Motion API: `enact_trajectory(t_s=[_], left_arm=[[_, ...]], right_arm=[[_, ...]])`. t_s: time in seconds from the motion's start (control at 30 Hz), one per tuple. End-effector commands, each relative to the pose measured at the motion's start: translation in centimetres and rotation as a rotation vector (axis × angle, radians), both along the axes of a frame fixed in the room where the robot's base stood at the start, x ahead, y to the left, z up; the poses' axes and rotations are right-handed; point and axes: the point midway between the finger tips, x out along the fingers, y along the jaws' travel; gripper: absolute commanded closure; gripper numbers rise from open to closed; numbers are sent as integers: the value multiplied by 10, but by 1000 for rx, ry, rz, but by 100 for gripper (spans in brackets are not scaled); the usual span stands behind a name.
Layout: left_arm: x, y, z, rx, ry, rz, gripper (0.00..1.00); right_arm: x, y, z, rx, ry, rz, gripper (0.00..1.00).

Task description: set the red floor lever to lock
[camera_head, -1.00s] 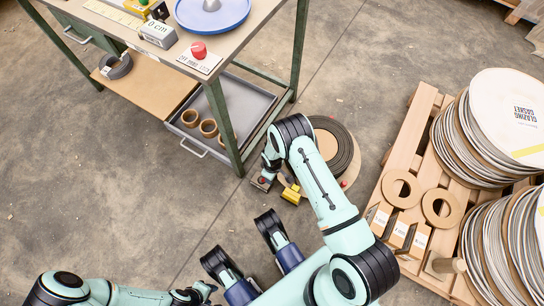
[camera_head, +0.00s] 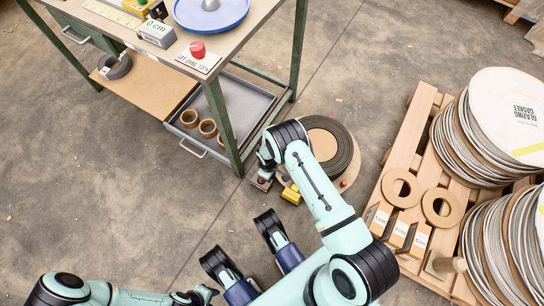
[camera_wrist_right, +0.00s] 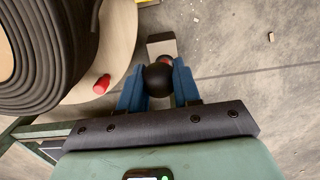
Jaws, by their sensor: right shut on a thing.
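In the right wrist view my right gripper (camera_wrist_right: 159,90) is shut on a black ball knob (camera_wrist_right: 158,78), its blue fingers on either side. A bit of red (camera_wrist_right: 166,59) shows just past the knob, with a grey block (camera_wrist_right: 161,45) beyond. In the head view my right gripper (camera_head: 265,173) is low at the floor beside the table leg, with a small red part (camera_head: 262,181) at its tip. The fingers hide most of the lever; its setting cannot be read. My left gripper (camera_head: 197,296) is at the bottom edge, away from everything, its jaws too small to judge.
A round board with a black coil (camera_head: 338,150) and a red peg (camera_head: 343,183) lies right of my right gripper. A yellow block (camera_head: 291,194) is close by. The green-framed table (camera_head: 215,105) stands left, a loaded pallet (camera_head: 412,130) right. Floor at left is clear.

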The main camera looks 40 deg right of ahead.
Motion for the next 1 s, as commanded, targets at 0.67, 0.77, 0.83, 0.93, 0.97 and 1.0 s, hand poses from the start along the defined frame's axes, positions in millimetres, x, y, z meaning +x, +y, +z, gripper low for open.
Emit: enact_trajectory(t_s=[0.67,0.77,0.83,0.93,0.97,1.0], left_arm=[[0,0,0,0,0,0,57],[0,0,0,0,0,0,57],[0,0,0,0,0,0,57],[0,0,0,0,0,0,57],[0,0,0,0,0,0,57],[0,0,0,0,0,0,57]], right_arm=[[29,11,7,-78,175,1,100],[29,11,7,-77,175,1,100],[29,11,7,-77,175,1,55],[28,12,7,-77,175,1,47],[28,12,7,-77,175,1,47],[29,12,7,-77,175,1,47]])
